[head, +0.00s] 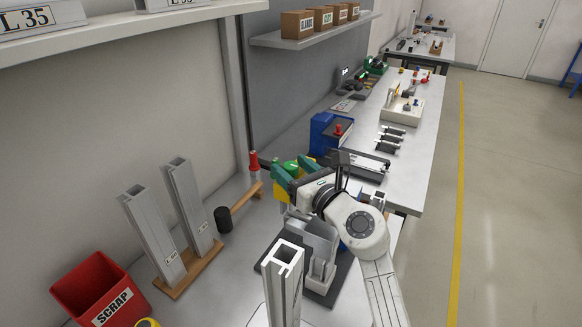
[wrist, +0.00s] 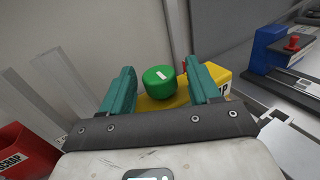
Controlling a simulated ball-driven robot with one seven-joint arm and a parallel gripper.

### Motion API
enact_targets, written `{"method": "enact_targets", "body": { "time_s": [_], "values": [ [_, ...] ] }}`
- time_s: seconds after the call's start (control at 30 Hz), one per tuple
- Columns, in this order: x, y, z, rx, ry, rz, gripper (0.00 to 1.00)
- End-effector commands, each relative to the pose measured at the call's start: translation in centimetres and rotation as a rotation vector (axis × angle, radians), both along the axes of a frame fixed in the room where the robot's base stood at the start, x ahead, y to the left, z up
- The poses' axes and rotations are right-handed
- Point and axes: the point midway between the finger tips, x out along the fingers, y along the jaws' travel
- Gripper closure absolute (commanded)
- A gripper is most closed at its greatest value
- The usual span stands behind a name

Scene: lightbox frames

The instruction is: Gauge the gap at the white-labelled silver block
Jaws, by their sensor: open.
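My gripper (head: 292,171) has two teal fingers, spread apart and empty, above the bench. Two tall silver profiles with white labels (head: 151,235) (head: 190,205) stand tilted on a wooden base (head: 190,275), left of my gripper. No separate gauge is clearly identifiable.
A red SCRAP bin (head: 98,290) is at front left. A hollow silver profile (head: 284,275) rises in front. A mallet (head: 223,219) lies near the wall. A blue vise-like tool (head: 322,133) and several parts stand on the bench beyond. The floor at right is clear.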

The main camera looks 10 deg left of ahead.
Motion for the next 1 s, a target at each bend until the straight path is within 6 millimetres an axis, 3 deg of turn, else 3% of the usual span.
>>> {"method": "enact_targets", "body": {
  "time_s": [0.43, 1.0],
  "values": [
    [0.74, 0.68, 0.00, 0.001, 0.001, -0.001, 0.38],
    [0.72, 0.66, 0.00, 0.001, 0.001, -0.001, 0.93]
  ]
}}
